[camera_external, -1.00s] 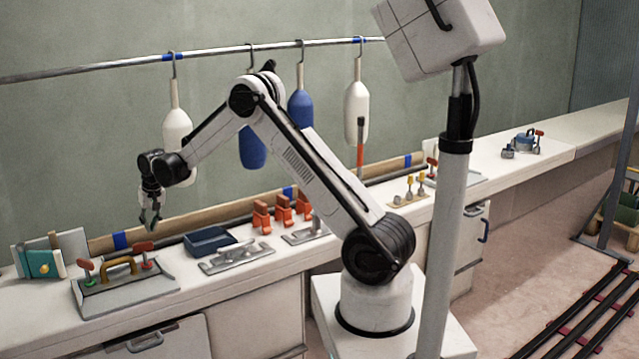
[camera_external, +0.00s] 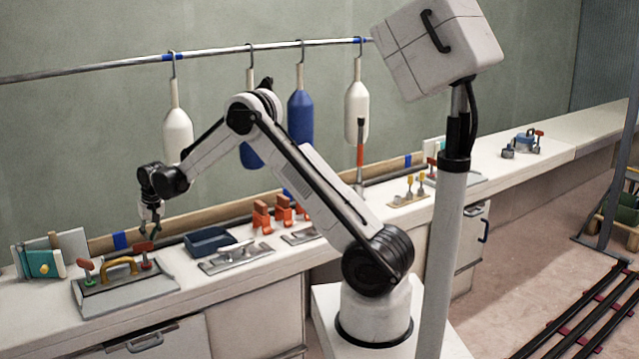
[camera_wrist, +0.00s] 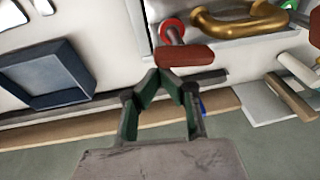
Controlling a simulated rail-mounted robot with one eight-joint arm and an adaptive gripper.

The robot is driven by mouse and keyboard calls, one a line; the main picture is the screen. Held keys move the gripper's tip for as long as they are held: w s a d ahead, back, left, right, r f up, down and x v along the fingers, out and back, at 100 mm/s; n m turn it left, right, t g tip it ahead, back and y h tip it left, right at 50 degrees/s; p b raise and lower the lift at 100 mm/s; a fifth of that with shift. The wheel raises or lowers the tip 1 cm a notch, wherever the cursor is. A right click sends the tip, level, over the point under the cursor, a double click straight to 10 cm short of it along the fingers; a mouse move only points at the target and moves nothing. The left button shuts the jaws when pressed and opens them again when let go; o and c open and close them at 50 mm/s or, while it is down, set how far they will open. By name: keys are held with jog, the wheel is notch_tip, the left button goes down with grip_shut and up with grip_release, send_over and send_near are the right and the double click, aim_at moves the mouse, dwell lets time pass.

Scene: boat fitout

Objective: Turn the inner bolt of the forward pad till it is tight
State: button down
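A grey pad (camera_external: 125,292) with a brass handle (camera_external: 121,266) lies at the left of the bench. It carries two bolts with red T-handles: a left one (camera_external: 87,268) and a right one (camera_external: 144,248). My gripper (camera_external: 148,230) points down just above the right bolt. In the wrist view a red-brown T-handle (camera_wrist: 185,56) lies just beyond my gripper's fingertips (camera_wrist: 163,74), beside the brass handle (camera_wrist: 240,22). The fingertips are close together. I cannot tell whether they touch the handle or each other. Which pad is the forward one is not marked.
A blue tray (camera_external: 212,240) and a metal bracket (camera_external: 237,258) stand right of the pad. A teal block (camera_external: 43,263) is at the far left. Orange clamps (camera_external: 262,217) stand behind the brackets. Floats hang from a rail (camera_external: 215,50) above.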

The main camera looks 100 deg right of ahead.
jog(key=shift+w+a, duration=0.15)
jog(key=shift+a, duration=0.65)
jog(key=shift+d, duration=0.15)
notch_tip(320, 180, up, 6)
jog(key=d+p, duration=0.1)
jog(key=shift+s+d, duration=0.25)
jog(key=shift+s, duration=0.15)
dwell(0.8)
dwell(0.4)
